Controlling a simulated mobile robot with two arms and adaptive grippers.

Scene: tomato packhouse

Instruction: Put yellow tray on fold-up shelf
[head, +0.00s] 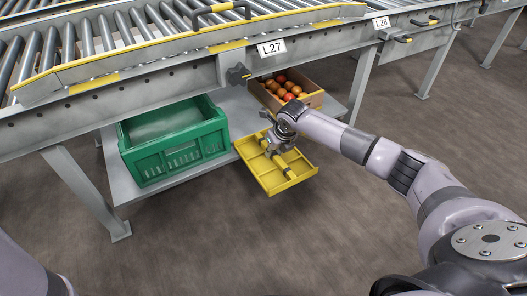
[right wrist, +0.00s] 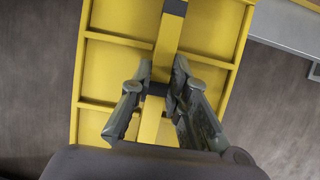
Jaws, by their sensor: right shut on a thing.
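The yellow tray (head: 300,172) hangs in front of the grey shelf (head: 234,108) under the conveyor in the head view. It is shallow, with ribs dividing it and a central bar with dark bands. My right gripper (head: 274,148) is shut on this bar. In the right wrist view the fingers (right wrist: 161,82) sit on both sides of the bar, with the tray (right wrist: 112,70) beneath them. The tray's back edge overlaps the shelf's front edge in the picture; I cannot tell whether they touch. My left gripper is out of view.
A green crate (head: 176,166) fills the shelf's left part. A box of tomatoes (head: 310,101) stands at the right. Bare shelf shows between them. The roller conveyor (head: 150,62) runs above, marked L27 (head: 271,49); a leg (head: 85,190) stands at left.

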